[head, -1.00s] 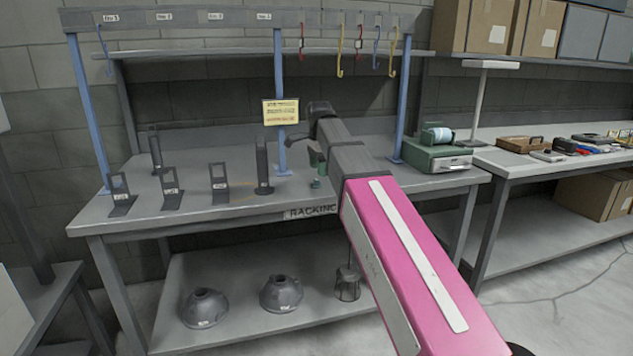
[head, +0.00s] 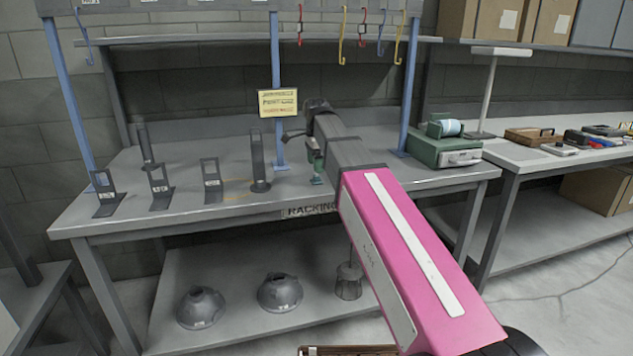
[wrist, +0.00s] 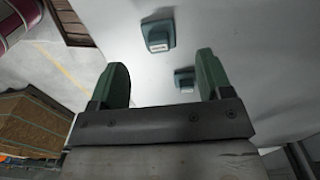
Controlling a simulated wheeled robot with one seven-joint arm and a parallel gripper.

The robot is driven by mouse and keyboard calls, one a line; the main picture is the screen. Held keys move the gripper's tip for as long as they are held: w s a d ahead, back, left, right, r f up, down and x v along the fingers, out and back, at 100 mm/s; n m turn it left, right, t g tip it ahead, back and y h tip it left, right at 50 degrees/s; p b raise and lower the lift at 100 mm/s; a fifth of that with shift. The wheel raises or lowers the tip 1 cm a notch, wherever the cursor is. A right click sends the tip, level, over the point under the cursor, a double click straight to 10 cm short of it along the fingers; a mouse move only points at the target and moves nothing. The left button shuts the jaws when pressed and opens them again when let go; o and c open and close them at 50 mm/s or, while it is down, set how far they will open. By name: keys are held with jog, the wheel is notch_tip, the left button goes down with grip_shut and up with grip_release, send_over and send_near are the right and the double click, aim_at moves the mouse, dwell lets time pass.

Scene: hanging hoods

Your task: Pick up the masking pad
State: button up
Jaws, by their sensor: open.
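Two small teal blocks with white labels show in the wrist view, a nearer-looking one (wrist: 157,33) at the top and another (wrist: 184,78) lower down. They look like masking pads, though I cannot read the labels. Both lie on a pale grey surface. My gripper (wrist: 160,78) is open, and its green fingers frame the lower block in the picture with nothing held. In the head view my gripper (head: 315,152) hangs over the racking bench (head: 230,205).
Several dark upright brackets (head: 212,182) stand on the bench left of my gripper. A blue post (head: 277,90) with a yellow sign (head: 278,103) rises close behind it. A green box (head: 445,150) stands to the right. Hooks (head: 343,38) hang above.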

aim_at(317, 175)
jog(key=shift+f, duration=2.65)
jog(key=shift+c, duration=0.3)
jog(key=c, duration=0.9)
